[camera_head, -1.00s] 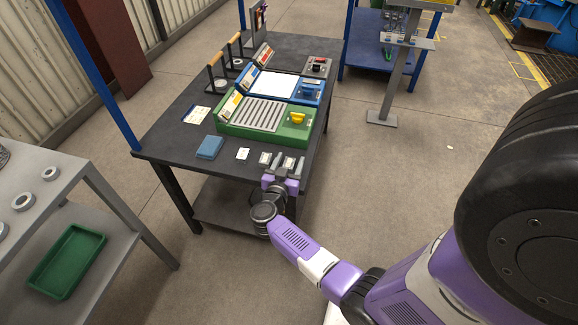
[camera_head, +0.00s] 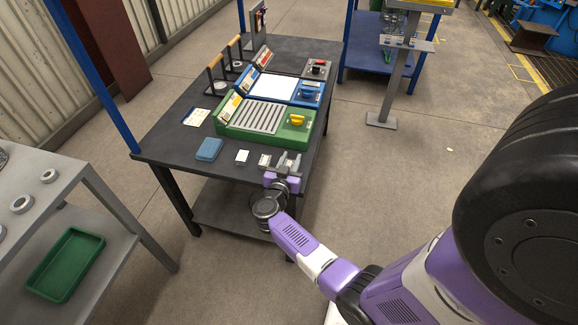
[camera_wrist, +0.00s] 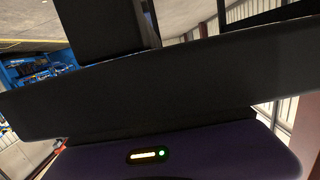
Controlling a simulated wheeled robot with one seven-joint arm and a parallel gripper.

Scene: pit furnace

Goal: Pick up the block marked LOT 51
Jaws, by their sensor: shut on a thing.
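A row of small pale blocks lies along the near edge of the dark table. A left one (camera_head: 242,157) and a middle one (camera_head: 264,160) stand clear of my gripper. My gripper (camera_head: 289,159) is at the right end of the row, its fingers close together around the right-hand block, which they mostly hide. I cannot read any lot marking at this size, so I cannot tell which block is LOT 51. In the wrist view, dark gripper parts (camera_wrist: 150,95) fill most of the picture, and no block can be made out.
The dark table (camera_head: 180,150) holds a green unit (camera_head: 262,120), with blue and grey units behind it. A grey shelf with a green tray (camera_head: 65,262) stands at the left. Open floor lies to the right.

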